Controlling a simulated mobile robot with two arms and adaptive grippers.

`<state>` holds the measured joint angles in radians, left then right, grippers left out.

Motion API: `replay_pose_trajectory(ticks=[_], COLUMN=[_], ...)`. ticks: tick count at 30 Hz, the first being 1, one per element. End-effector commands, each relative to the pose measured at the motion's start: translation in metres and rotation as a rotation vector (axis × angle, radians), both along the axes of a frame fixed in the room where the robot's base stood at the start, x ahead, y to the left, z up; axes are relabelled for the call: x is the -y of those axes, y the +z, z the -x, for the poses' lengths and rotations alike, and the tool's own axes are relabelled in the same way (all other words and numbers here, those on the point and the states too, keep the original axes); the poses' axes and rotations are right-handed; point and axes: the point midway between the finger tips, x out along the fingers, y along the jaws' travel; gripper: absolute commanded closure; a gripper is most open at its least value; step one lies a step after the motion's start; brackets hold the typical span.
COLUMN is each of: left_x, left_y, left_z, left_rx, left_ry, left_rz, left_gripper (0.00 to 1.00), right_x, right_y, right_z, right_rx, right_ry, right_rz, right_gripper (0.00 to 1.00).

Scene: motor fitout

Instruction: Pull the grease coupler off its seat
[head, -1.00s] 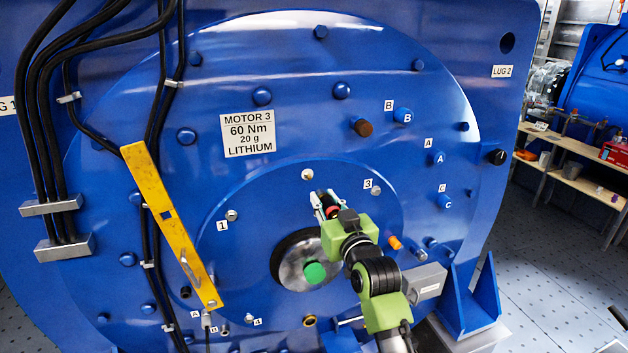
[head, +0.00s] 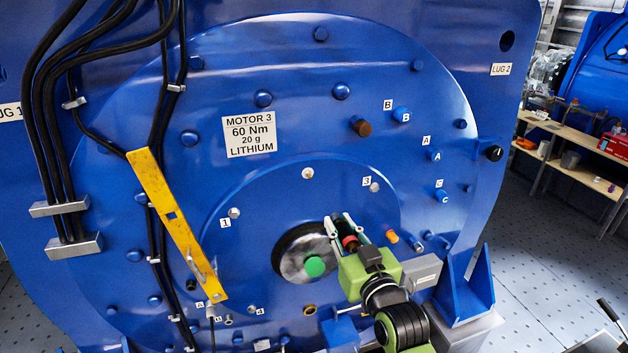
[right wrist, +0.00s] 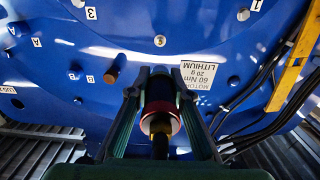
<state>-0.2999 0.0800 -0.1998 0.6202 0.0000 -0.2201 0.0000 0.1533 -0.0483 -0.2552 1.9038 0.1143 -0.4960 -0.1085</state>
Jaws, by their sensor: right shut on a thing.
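The grease coupler, dark with a red ring (head: 349,241), is between the fingers of my right gripper (head: 342,219) in the head view. In the right wrist view, the coupler (right wrist: 161,113) lies along the middle between the two fingers of the right gripper (right wrist: 159,75), which is shut on it. Its front end points at the blue motor face and appears apart from it. A pale round fitting (head: 307,174) is on the motor face above and left of the gripper, with nothing on it. My left gripper is not in view.
A green-capped shaft hub (head: 314,266) is left of the gripper. An orange plug (head: 391,237) and a grey box (head: 421,273) are close on its right. A yellow bar (head: 178,225) and black cables (head: 47,150) are on the left. A brown plug (head: 360,126) stands out above.

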Motion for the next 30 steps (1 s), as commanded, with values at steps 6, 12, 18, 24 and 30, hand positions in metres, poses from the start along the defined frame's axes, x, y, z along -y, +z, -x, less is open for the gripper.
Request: replay_pose_trajectory(ticks=[6, 12, 18, 24, 30], left_x=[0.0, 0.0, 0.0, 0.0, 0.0], left_y=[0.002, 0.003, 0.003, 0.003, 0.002], left_z=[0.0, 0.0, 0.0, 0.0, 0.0], left_rx=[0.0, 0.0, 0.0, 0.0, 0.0], left_ry=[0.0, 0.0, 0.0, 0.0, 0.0], left_rz=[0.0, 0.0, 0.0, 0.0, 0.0], left_gripper=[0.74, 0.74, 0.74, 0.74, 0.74], right_x=[0.007, 0.013, 0.019, 0.025, 0.026], right_y=[0.0, 0.0, 0.0, 0.0, 0.0], right_z=[0.022, 0.041, 0.06, 0.076, 0.081], right_rx=[0.001, 0.0, 0.0, 0.001, 0.001], right_ry=[0.0, 0.0, 0.0, 0.0, 0.0], right_rz=[0.001, 0.0, 0.0, 0.001, 0.0], right_gripper=[1.0, 1.0, 1.0, 1.0, 1.0])
